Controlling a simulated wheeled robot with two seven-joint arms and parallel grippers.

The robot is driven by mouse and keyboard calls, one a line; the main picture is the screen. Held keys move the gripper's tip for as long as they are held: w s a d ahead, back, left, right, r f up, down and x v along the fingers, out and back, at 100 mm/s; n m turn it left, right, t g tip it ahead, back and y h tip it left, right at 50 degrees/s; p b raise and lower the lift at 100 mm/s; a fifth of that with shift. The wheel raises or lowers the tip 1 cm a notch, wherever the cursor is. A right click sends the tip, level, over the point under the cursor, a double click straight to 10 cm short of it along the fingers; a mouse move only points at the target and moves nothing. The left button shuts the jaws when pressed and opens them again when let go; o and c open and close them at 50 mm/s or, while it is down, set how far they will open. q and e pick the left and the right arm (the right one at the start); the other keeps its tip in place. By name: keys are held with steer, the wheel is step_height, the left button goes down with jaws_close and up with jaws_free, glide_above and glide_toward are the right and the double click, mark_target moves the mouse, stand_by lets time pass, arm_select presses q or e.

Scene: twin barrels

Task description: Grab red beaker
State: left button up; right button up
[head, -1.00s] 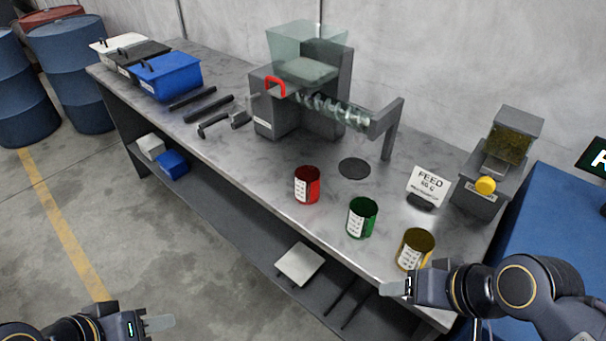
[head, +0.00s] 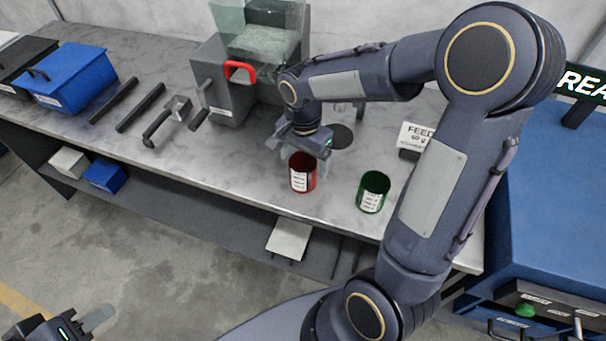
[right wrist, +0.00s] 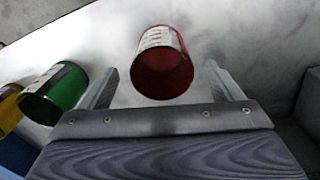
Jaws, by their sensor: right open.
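The red beaker (head: 302,174) stands upright near the front edge of the workbench, with a white label on its side. My right gripper (head: 298,150) is over and just behind it in the head view, open and empty. In the right wrist view the red beaker (right wrist: 162,65) lies between the lines of the two spread fingers, with its open mouth facing the camera. I cannot tell whether a finger touches it. My left gripper (head: 92,320) is at the lower left, away from the bench; its jaw opening is unclear.
A green beaker (head: 373,191) stands to the right of the red one. A yellow beaker (right wrist: 9,108) shows at the left of the right wrist view. The grey machine with a red handle (head: 240,71) stands behind. My right arm covers much of the bench's right side.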

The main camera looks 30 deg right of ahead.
mark_target(302, 166)
step_height(302, 166, down, 6)
steer(key=shift+w+f+p, duration=0.1)
steer(key=shift+f+p, duration=0.15)
steer(key=shift+p, duration=0.05)
steer(key=shift+c, duration=0.4)
steer(key=c, duration=1)
steer(key=shift+r, duration=0.15)
